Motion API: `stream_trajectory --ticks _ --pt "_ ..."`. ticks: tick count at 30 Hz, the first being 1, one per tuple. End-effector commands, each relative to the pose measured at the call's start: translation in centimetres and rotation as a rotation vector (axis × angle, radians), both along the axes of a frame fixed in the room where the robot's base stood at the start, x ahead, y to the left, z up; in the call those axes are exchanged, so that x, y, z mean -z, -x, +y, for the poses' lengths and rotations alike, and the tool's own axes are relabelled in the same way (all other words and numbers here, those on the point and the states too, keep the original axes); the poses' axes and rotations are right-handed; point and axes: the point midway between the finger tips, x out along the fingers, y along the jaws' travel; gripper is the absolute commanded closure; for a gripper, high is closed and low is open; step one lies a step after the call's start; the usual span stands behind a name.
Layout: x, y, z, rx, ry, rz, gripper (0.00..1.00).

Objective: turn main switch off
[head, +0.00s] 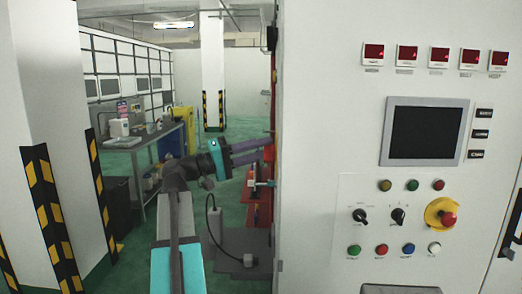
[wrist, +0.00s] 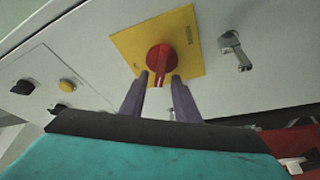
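The main switch is a red rotary knob (wrist: 162,60) with a handle pointing down in the wrist view, on a yellow square plate (wrist: 190,37). My gripper's two purple fingers (wrist: 160,77) are open, with the tips at the lower end of the red handle, one on each side. I cannot tell whether they touch it. In the head view my gripper (head: 268,145) reaches right to the left edge of the white cabinet (head: 325,120). The switch is hidden there.
Right of the yellow plate is a metal latch or key (wrist: 233,48); left are black knobs (wrist: 23,87) and a yellow button (wrist: 67,86). The cabinet front carries a screen (head: 425,132) and an emergency stop (head: 446,217). A striped pillar (head: 75,110) stands left.

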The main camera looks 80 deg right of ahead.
Motion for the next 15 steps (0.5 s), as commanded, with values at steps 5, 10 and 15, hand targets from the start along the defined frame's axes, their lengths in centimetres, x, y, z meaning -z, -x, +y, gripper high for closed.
stream_trajectory --ticks 5,10,15 --pt "0.0 -0.5 0.2 -0.002 0.001 0.001 0.71" --pt "0.3 -1.6 0.7 -0.003 0.001 0.001 0.71" --pt "0.7 -3.5 1.6 -0.003 0.001 0.001 0.71"
